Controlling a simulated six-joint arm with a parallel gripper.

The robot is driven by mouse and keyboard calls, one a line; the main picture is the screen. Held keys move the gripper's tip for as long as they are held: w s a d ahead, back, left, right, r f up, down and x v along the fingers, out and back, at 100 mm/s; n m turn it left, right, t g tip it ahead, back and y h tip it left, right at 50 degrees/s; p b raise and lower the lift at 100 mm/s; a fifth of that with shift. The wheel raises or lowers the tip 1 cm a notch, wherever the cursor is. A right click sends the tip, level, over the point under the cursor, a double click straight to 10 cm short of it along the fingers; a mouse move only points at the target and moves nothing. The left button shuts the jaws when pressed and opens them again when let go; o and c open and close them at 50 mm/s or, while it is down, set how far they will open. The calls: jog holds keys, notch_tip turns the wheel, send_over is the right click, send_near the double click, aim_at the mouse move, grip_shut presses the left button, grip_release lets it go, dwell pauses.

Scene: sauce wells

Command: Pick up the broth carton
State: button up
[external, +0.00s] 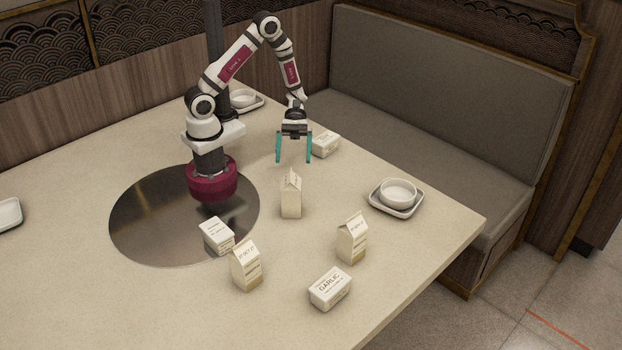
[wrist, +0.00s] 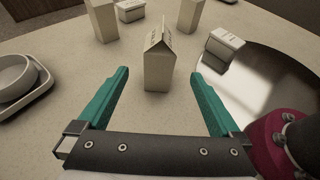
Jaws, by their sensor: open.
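Three cream gable-top cartons stand upright on the table; their labels are too small to tell which is the broth carton. The nearest carton (external: 291,198) is just in front of my gripper (external: 293,158) in the external view. In the wrist view, this carton (wrist: 158,70) stands ahead, centred between the teal fingers of my gripper (wrist: 160,78). My gripper is open and empty, pointing down above the table. A second carton (external: 352,240) stands to the front right, also in the wrist view (wrist: 103,20). A third carton (external: 247,268) stands to the front left, also in the wrist view (wrist: 190,14).
A tub marked GARLIC (external: 330,290) lies near the front edge. Another tub (external: 218,236) sits by the round metal plate (external: 150,230). A third tub (external: 326,144) is behind my gripper. A bowl (external: 398,191) on a square tray is at the right. Table between the cartons is clear.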

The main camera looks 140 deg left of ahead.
aim_at(236, 269)
notch_tip(236, 269, up, 12)
jog(key=m, duration=0.2)
jog(key=w+d+n+g+h, duration=0.2)
jog(key=w+d+n+g, duration=0.2)
jog(key=w+d+n, duration=0.85)
jog(key=w+d+n+g+h, duration=0.2)
jog(key=w+d+n+g, duration=0.3)
jog(key=n, duration=1.5)
notch_tip(236, 269, down, 11)
jog(key=w+d+m, duration=0.2)
jog(key=m, duration=0.1)
jog(key=shift+t, duration=0.3)
jog(key=x, duration=1.5)
jog(key=shift+s+d+f, duration=0.15)
jog(key=shift+s+d, duration=0.15)
jog(key=shift+s, duration=0.05)
grip_shut()
